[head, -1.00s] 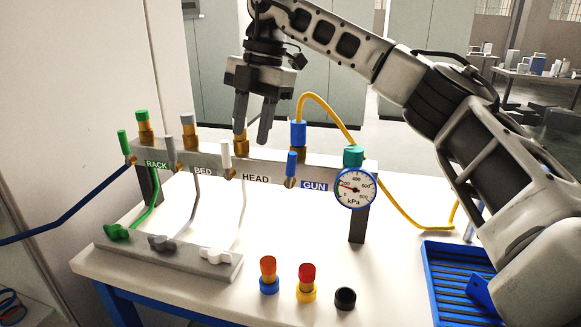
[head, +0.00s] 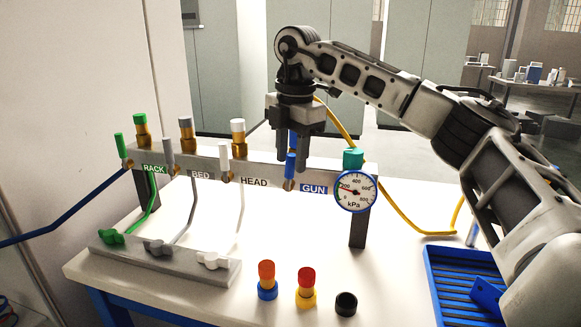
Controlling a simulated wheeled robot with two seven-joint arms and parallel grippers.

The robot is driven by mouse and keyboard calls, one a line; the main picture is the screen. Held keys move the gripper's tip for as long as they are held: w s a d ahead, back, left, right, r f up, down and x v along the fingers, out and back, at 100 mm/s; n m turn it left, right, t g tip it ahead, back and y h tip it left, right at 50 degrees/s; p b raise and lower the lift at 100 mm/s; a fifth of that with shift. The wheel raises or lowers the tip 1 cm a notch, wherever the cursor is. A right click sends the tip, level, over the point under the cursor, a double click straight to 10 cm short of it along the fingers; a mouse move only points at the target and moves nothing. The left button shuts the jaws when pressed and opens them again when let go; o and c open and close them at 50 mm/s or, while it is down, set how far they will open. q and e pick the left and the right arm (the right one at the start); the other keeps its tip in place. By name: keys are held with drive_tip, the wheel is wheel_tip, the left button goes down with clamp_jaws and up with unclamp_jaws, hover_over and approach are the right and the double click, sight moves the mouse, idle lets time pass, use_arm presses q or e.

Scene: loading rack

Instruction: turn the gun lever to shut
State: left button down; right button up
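The gun lever (head: 290,166) is a blue handle standing upright on the grey manifold bar, just left of the blue GUN label (head: 313,189). My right gripper (head: 291,163) points down over it from above. Its two dark fingers are apart, one on each side of the lever in the picture. I see no contact, and cannot tell whether the lever is fully between them in depth. The gripper partly hides the blue hose coupling (head: 293,138) behind the lever. My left gripper is not in view.
The HEAD lever (head: 225,163) stands close left, and a round kPa gauge (head: 355,191) close right. A yellow hose (head: 385,205) loops behind the bar. Several caps stand on the white table's front, including a black one (head: 346,303). A blue tray (head: 455,290) is at right.

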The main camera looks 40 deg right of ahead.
sight(293, 169)
wheel_tip(293, 169, down, 2)
drive_tip(key=shift+w+f, duration=0.1)
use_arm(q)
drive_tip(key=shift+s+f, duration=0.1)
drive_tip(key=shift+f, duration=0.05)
use_arm(e)
drive_tip(key=shift+f, duration=0.35)
drive_tip(key=shift+c, duration=0.3)
